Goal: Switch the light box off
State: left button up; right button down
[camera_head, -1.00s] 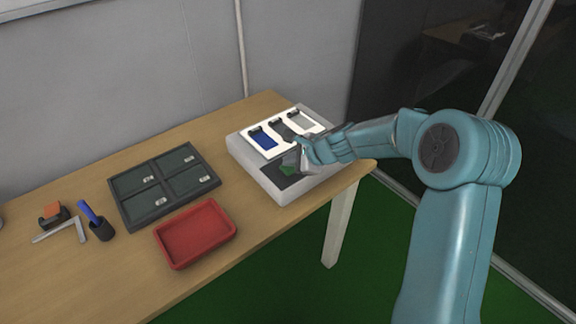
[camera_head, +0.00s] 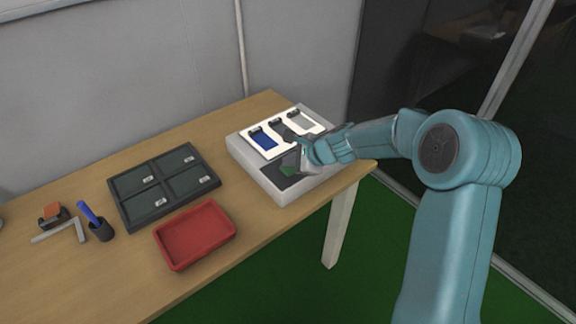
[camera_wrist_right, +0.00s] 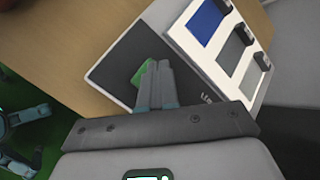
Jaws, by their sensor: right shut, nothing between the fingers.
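The light box (camera_head: 246,157) is a pale box at the right end of the wooden table. Its top has a bright white panel with a blue sample and two grey ones, each under a dark clip. Nearer me is a dark area with a green switch (camera_head: 288,170), which also shows in the right wrist view (camera_wrist_right: 139,74). My right gripper (camera_head: 300,161) is shut and empty over this dark area. In the right wrist view its fingertips (camera_wrist_right: 156,66) are right beside the green switch and partly cover it; I cannot tell whether they touch. My left gripper is not in view.
A red tray (camera_head: 233,233) and a dark four-part tray (camera_head: 128,217) stand left of the box. A blue-handled tool in a dark holder (camera_head: 101,230), a metal square (camera_head: 60,232) and an orange-topped stamp (camera_head: 52,212) lie further left. Bare wood separates them.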

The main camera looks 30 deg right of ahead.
aim_at(291, 169)
jog(key=shift+f, duration=0.1)
dwell(0.4)
jog(key=shift+f+b, duration=0.4)
jog(key=shift+b, duration=0.1)
jog(key=shift+s, duration=0.1)
jog(key=shift+r, duration=0.1)
jog(key=shift+r+p, duration=0.25)
jog(key=shift+p, duration=0.1)
notch_tip(291, 169, up, 6)
jog(key=p, duration=0.6)
jog(key=shift+r, duration=0.15)
